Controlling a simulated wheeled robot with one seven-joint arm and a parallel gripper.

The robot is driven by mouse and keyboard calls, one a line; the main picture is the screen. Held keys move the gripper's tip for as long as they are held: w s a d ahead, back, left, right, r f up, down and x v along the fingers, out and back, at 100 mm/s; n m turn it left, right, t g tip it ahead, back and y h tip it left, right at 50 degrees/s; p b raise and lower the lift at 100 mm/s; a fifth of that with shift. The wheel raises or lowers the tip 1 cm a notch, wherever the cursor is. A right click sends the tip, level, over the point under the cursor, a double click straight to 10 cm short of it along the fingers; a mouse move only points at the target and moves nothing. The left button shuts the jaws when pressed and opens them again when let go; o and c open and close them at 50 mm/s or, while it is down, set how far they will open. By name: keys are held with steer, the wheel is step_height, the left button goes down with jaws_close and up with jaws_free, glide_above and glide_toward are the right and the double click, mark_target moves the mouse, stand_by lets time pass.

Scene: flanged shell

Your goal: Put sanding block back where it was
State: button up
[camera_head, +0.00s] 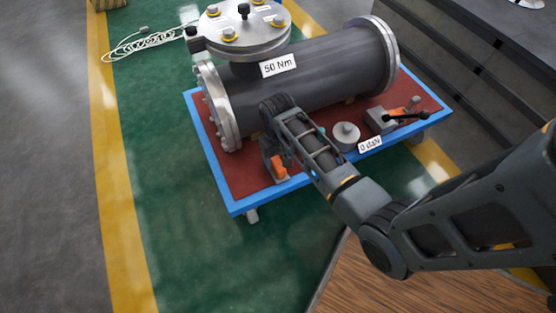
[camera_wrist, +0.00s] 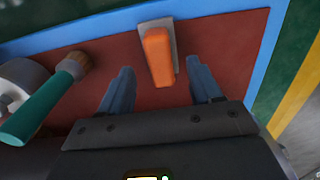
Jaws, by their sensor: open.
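The sanding block, with an orange grip on a flat grey base, lies on the red top of the blue-edged table. In the wrist view the sanding block (camera_wrist: 158,58) is just beyond and between the fingertips of my gripper (camera_wrist: 160,82). The two fingers are apart, with nothing held between them. In the head view the orange sanding block (camera_head: 279,170) shows near the table's front left corner, partly hidden by my arm. Whether the fingers touch it cannot be told.
A dark flanged shell (camera_head: 310,80) fills the table's back. A green-handled brush (camera_wrist: 45,105) lies left of my gripper in the wrist view. The table's blue edge (camera_head: 285,192) is close.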

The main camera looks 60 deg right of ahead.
mark_target(278, 164)
step_height(278, 164, up, 7)
steer(key=p, duration=0.2)
steer(key=s+a+r+n+t+h, duration=0.1)
steer(key=s+a+n+t+h, duration=0.15)
steer(key=s+a+t, duration=0.7)
steer(key=s+a+r+n+t, duration=0.1)
steer(key=s+a+r, duration=0.2)
steer(key=r, duration=0.5)
steer(key=s+a+r+n+t+y, duration=0.1)
steer(key=s+a+r+n+t, duration=0.1)
steer(key=s+r, duration=0.4)
steer(key=s+a+r+n+t+y, duration=0.1)
steer(key=s+a+r, duration=0.3)
steer(key=r, duration=0.8)
steer(key=shift+s+r+t, duration=0.25)
steer(key=shift+s+t, duration=0.2)
steer(key=shift+t, duration=0.3)
